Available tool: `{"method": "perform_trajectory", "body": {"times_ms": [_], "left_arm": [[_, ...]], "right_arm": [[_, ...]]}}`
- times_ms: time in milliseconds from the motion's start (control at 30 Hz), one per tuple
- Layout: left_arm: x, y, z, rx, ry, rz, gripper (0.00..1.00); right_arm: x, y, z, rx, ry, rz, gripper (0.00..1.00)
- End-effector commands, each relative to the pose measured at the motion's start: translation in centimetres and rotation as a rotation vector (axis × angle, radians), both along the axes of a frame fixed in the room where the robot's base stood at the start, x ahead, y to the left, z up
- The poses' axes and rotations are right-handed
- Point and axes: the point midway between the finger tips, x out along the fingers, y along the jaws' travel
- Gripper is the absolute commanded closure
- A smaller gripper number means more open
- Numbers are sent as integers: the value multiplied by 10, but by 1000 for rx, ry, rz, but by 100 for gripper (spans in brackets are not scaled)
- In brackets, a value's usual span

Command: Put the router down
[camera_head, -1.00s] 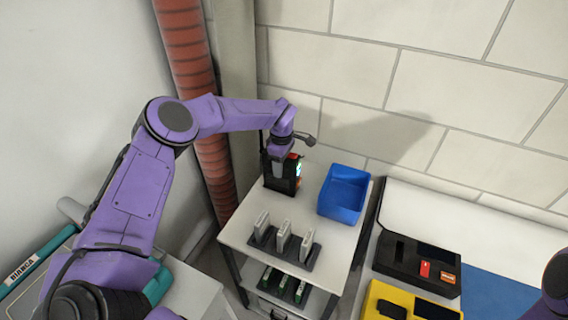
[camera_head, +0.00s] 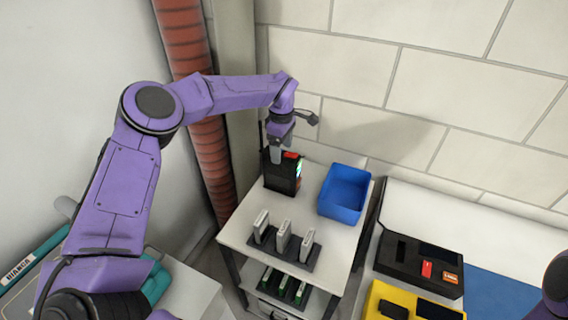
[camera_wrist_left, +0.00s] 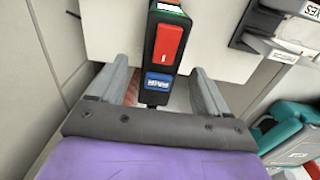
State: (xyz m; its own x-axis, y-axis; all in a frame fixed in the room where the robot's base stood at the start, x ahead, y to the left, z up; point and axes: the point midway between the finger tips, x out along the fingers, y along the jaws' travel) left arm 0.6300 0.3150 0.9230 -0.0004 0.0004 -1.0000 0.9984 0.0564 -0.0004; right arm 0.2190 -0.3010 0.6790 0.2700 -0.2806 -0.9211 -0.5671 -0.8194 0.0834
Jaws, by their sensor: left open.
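The router (camera_head: 281,180), a black upright box with a red patch on top, a lit green side and a thin antenna, stands at the back left of the white shelf top (camera_head: 318,238). My left gripper (camera_head: 276,154) is just above it, pointing down. In the left wrist view, the router (camera_wrist_left: 167,55) shows its red and blue top between the two spread grey fingers (camera_wrist_left: 160,75), with a gap on each side. The left gripper is open. My right gripper is out of view.
A blue bin (camera_head: 344,193) stands right of the router. A dark rack (camera_head: 284,247) with upright grey modules is in front. A black case (camera_head: 418,262) and a yellow tray (camera_head: 410,302) lie on the right. The wall is close behind.

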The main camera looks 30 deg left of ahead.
Motion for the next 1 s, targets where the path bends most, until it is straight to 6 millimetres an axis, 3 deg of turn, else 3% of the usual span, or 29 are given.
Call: {"method": "perform_trajectory", "body": {"times_ms": [100,300,1000], "left_arm": [[1,0,27,1,-4,0,23],[0,0,50,1,0,0,23],[-2,-5,52,20,0,-27,23]], "right_arm": [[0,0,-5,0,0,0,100],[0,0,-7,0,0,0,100],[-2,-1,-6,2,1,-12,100]]}}
